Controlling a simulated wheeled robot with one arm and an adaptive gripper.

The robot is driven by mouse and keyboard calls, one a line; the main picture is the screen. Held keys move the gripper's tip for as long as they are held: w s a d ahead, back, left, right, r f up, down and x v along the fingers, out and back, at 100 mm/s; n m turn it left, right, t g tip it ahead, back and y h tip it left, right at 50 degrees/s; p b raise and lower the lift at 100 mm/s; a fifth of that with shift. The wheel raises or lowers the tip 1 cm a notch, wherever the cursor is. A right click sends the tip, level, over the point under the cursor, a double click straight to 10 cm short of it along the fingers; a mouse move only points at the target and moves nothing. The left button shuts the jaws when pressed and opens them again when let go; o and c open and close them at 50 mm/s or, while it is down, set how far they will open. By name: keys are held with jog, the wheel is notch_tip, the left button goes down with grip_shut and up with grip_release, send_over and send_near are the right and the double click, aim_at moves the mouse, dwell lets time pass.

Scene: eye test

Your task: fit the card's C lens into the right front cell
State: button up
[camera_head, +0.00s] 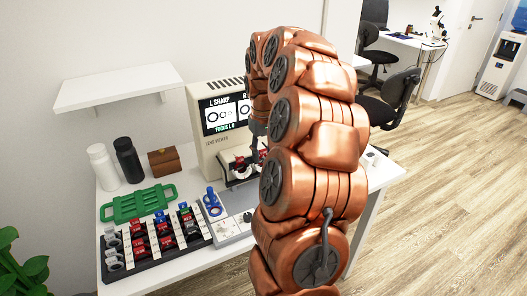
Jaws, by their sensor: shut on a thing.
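My gripper (257,146) is small in the picture, in front of the lens viewer (208,140), and partly hidden by my copper arm. It is shut on a small red piece (263,154), which seems to be a lens; its letter cannot be read. Another red piece (238,161) sits left of it at the viewer's holder (240,178). My arm hides the right side of the holder, so the right front cell cannot be made out. The screen (224,114) reads "L SHARP" on the left; its right part is hidden. No readable card shows.
A black rack (118,275) with red, blue and grey lenses stands at the table's (200,268) front left. A blue-handled piece (211,202) stands near a grey box (231,233).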

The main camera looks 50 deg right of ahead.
jog(key=shift+f+b, duration=0.4)
jog(key=shift+f, duration=0.45)
jog(key=o, duration=0.8)
jog(key=shift+r, duration=0.15)
notch_tip(320, 180, up, 11)
jog(key=shift+f, duration=0.15)
jog(key=shift+r, duration=0.55)
